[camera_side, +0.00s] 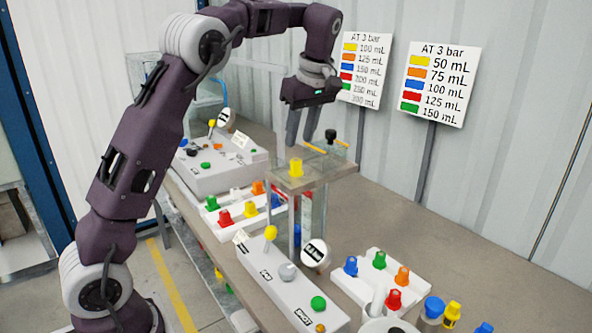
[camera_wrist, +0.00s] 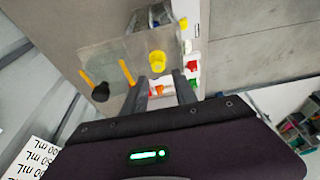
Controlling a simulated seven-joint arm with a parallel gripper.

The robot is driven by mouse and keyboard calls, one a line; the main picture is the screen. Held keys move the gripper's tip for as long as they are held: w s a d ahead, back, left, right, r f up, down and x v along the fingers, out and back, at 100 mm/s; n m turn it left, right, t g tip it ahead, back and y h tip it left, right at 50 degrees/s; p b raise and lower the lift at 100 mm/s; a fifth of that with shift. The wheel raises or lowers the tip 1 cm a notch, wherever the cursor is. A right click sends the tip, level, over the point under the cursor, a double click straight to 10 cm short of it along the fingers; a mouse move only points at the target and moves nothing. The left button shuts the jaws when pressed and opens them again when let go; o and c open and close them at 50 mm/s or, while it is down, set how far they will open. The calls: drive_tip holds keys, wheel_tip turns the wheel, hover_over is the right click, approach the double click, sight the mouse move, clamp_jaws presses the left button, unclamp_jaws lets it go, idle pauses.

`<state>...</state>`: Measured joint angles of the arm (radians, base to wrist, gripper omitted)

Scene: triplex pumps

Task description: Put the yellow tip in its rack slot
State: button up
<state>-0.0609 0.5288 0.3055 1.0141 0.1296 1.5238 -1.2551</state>
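A yellow tip (camera_side: 295,167) stands upright on the tan top plate (camera_side: 285,184) of a clear stand. It also shows in the wrist view (camera_wrist: 157,64), just beyond my fingers. My gripper (camera_side: 301,143) is above the plate, close over the tip. Its two fingers are apart with nothing between them, and they do not appear to touch the tip.
A control box with a yellow-knobbed lever (camera_side: 270,233) and gauge is in front. Loose blue and yellow pieces (camera_side: 452,312) lie at the near right. The right bench is bare.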

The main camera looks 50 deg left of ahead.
sight(297, 161)
drive_tip(key=x, duration=0.7)
drive_tip(key=shift+w+d+f, duration=0.15)
drive_tip(key=shift+f, duration=0.25)
clamp_jaws()
